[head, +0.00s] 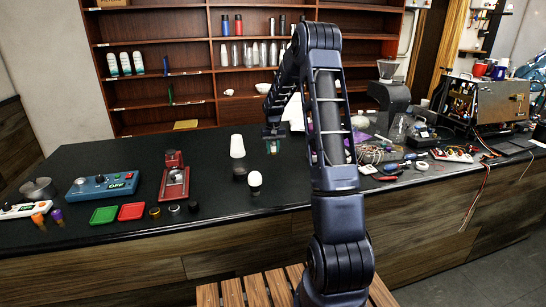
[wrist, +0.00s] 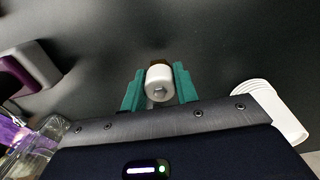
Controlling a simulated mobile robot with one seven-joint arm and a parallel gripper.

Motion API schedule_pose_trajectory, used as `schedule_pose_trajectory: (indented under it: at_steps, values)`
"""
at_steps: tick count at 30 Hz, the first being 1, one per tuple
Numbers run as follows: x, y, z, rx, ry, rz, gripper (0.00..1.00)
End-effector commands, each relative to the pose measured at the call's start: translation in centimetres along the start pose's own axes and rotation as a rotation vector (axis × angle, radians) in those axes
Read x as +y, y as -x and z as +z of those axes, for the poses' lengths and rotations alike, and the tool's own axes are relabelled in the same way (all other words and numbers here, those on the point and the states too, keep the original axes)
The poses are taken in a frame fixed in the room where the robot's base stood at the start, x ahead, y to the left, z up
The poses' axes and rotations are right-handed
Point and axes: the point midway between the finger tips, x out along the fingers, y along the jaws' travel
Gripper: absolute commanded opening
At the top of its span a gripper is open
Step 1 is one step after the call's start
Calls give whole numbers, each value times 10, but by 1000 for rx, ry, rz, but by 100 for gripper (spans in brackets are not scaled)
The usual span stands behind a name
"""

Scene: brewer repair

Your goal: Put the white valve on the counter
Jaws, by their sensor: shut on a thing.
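My gripper (head: 273,147) is over the back part of the black counter (head: 120,155) in the head view, near the middle. In the wrist view its teal fingers (wrist: 159,88) are closed around the white valve (wrist: 159,82), a short white cylinder with a metallic centre and a brownish end. The valve is hard to make out in the head view. The dark counter surface (wrist: 220,50) fills the background in the wrist view. I cannot tell whether the valve touches it.
A white cup stack (head: 237,146) stands left of my gripper and also shows in the wrist view (wrist: 268,110). A white bulb-shaped thing (head: 255,179) is nearer the front. Trays and a blue device (head: 102,185) lie left. Tools and cables (head: 390,160) clutter the right.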

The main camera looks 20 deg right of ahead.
Motion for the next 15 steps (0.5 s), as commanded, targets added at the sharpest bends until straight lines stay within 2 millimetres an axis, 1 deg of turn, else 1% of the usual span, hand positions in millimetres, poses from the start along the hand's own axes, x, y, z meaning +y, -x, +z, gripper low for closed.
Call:
schedule_pose_trajectory:
  at_steps: [9, 15]
  values:
    - [0, -37, 0, 0, -1, 0, 3]
    - [0, -40, 0, 1, -1, 0, 3]
